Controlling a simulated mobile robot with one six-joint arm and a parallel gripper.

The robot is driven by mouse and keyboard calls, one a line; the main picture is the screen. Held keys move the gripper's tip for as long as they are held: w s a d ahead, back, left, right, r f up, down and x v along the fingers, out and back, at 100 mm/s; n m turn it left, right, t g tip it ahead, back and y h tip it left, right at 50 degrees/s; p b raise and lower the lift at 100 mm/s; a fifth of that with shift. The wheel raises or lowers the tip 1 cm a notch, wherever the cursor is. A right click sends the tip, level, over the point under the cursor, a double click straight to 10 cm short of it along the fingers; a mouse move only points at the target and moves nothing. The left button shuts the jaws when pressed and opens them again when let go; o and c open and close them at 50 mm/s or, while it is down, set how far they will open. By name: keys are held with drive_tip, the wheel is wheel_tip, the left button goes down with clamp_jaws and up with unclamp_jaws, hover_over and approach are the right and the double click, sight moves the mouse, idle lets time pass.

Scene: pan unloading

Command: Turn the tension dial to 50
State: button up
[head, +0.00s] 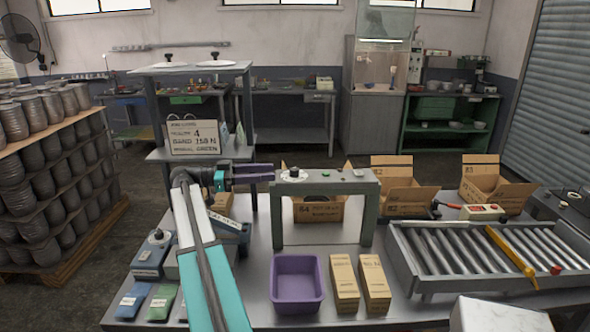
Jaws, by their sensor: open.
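A round white dial with a dark knob (293,174) sits on the left part of the top of a grey bridge-shaped stand (345,187). It may be the tension dial; its markings are too small to read. My gripper (272,172) is open and points right, with its dark purple fingers ending just left of the dial. Nothing shows between the fingers. I cannot tell whether a fingertip touches the stand. A blue-grey box with a dark knob (155,238) stands at the table's left side.
A purple bin (297,306) and two tan cartons (344,284) (375,283) stand in front of the stand. A roller conveyor (470,255) with a yellow bar fills the right. A sign card (194,137) stands on the shelf rack behind. Open cardboard boxes (400,201) stand behind the conveyor.

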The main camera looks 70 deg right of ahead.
sight(295, 169)
drive_tip(key=p+x, duration=0.3)
drive_tip(key=x, duration=0.6)
drive_tip(key=shift+s+d, duration=0.15)
drive_tip(key=shift+s, duration=0.2)
